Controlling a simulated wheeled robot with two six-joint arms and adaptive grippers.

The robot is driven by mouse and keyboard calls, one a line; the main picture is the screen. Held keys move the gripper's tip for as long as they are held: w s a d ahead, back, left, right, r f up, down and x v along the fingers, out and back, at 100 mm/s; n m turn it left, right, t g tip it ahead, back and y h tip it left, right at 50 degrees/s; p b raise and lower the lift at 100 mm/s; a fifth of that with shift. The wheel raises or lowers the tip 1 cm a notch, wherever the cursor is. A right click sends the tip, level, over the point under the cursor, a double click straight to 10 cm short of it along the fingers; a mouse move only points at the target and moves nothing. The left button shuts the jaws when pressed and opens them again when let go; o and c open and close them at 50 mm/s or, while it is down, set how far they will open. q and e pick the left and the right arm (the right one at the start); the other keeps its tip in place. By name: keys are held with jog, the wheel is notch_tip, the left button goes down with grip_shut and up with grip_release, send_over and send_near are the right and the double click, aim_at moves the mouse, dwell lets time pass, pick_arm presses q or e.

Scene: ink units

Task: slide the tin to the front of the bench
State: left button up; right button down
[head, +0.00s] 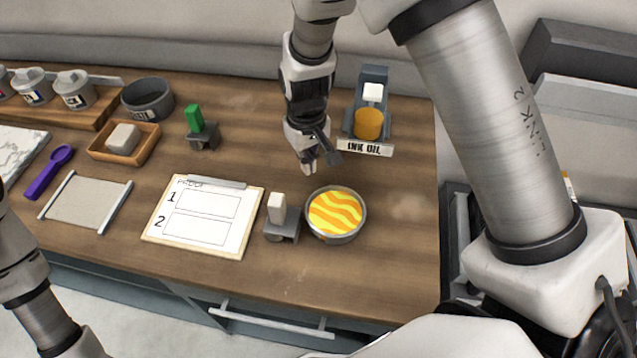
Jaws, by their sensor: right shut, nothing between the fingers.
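A round tin (335,212) with a grey rim and an orange and yellow wavy top sits on the wooden bench (385,275), right of centre and towards the front. My right gripper (311,166) is shut and empty. It points down over the bench just behind the tin, slightly to its left. A small gap shows between its fingertips and the tin's rim. Part of my left arm shows at the lower left, but its gripper is out of view.
A stamp with a pale handle (278,215) stands close left of the tin. A proof clipboard (205,215) lies further left. The ink oil stand (368,110) is behind, to the right. The bench between the tin and the front edge is clear.

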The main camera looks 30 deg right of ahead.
aim_at(335, 216)
jog(key=f, duration=0.4)
jog(key=shift+w+d+f+p, duration=0.15)
jog(key=shift+w+f+p, duration=0.05)
jog(key=shift+w+p, duration=0.1)
jog(key=s, duration=0.4)
jog(key=shift+s+d+f, duration=0.1)
jog(key=shift+s+f, duration=0.1)
jog(key=shift+s, duration=0.05)
jog(key=shift+w+f, duration=0.1)
jog(key=shift+w, duration=0.1)
